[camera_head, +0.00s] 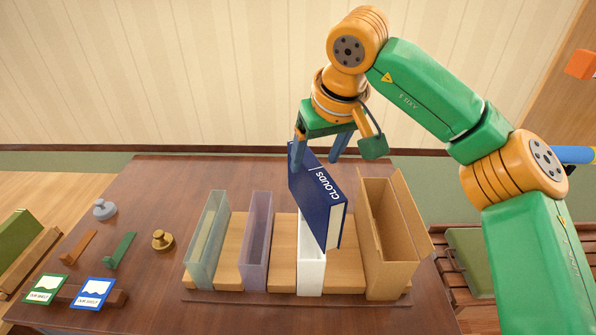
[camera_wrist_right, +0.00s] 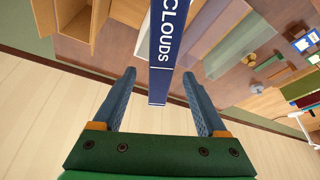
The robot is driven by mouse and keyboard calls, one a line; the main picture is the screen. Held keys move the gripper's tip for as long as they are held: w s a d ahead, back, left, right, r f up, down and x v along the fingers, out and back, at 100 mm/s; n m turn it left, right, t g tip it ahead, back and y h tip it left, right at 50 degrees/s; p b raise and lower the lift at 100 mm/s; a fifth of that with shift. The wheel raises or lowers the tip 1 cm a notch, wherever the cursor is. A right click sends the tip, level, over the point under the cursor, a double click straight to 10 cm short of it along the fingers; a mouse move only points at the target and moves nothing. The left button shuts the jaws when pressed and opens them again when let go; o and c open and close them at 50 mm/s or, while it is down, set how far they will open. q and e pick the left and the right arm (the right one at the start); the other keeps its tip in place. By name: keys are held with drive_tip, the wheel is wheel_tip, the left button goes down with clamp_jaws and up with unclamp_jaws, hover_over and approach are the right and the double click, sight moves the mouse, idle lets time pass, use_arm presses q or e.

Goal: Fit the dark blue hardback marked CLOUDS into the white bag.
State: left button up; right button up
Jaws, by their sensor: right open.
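The dark blue CLOUDS hardback (camera_head: 317,200) is over the white bag (camera_head: 311,272), spine up and slanting, its near end lower. Its lower edge shows across the bag's top right part; I cannot tell whether any of it is inside the bag or just rests on it. My right gripper (camera_head: 322,158) is open at the book's far end. In the right wrist view the book's spine (camera_wrist_right: 166,50) lies between the spread fingers (camera_wrist_right: 159,104), with a gap on each side. My left gripper is not in view.
A tan cardboard box (camera_head: 392,240) stands close right of the bag. A purple bin (camera_head: 257,240) and a pale green bin (camera_head: 206,240) stand to its left. Wooden blocks fill the gaps. Stamps and two cards (camera_head: 93,291) lie on the table's left part.

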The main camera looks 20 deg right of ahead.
drive_tip(key=shift+w, duration=0.35)
drive_tip(key=f+p, duration=0.1)
drive_tip(key=f, duration=0.2)
drive_tip(key=f+p, duration=0.1)
drive_tip(key=f, duration=0.1)
drive_tip(key=shift+w+a+f+p, duration=0.1)
drive_tip(key=shift+w+f+p, duration=0.2)
drive_tip(key=shift+w+p, duration=0.05)
drive_tip(key=shift+w+f, duration=0.35)
drive_tip(key=shift+s+r, duration=0.1)
drive_tip(key=shift+s, duration=0.05)
drive_tip(key=c, duration=1.2)
